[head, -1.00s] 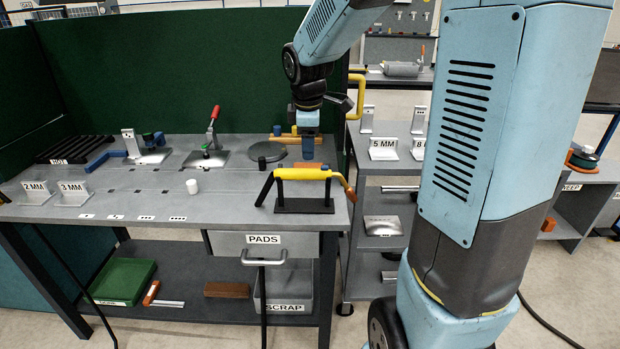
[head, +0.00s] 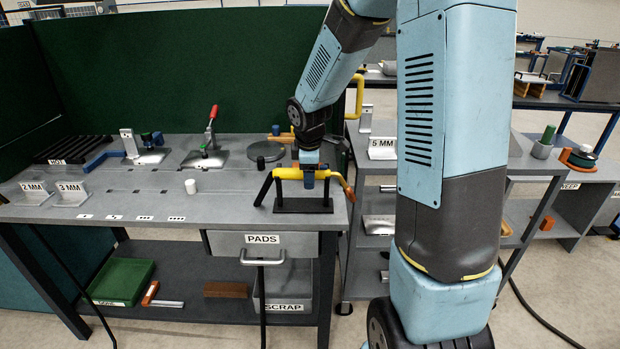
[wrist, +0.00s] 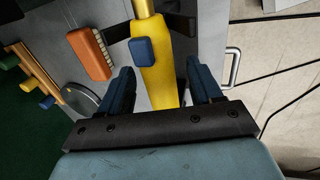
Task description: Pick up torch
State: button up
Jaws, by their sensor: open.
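The torch (head: 288,173) has a yellow body with an orange end at the right. It lies level across a black stand (head: 300,206) at the front right of the bench. My gripper (head: 309,178) is low at the torch, pointing down over its body. In the wrist view my gripper (wrist: 160,88) is open, with one blue finger on each side of the yellow torch (wrist: 158,78). A blue block (wrist: 143,50) sits on the torch body just beyond the fingers. I cannot tell whether the fingers touch the torch.
In the wrist view an orange brush (wrist: 90,53) lies left of the torch. A round grey plate (head: 263,151) and a red-handled clamp (head: 212,125) stand behind it on the bench.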

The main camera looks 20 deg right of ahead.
jog(key=shift+w+f, duration=0.1)
jog(key=shift+f, duration=0.45)
jog(key=shift+c, duration=0.2)
jog(key=c, duration=1)
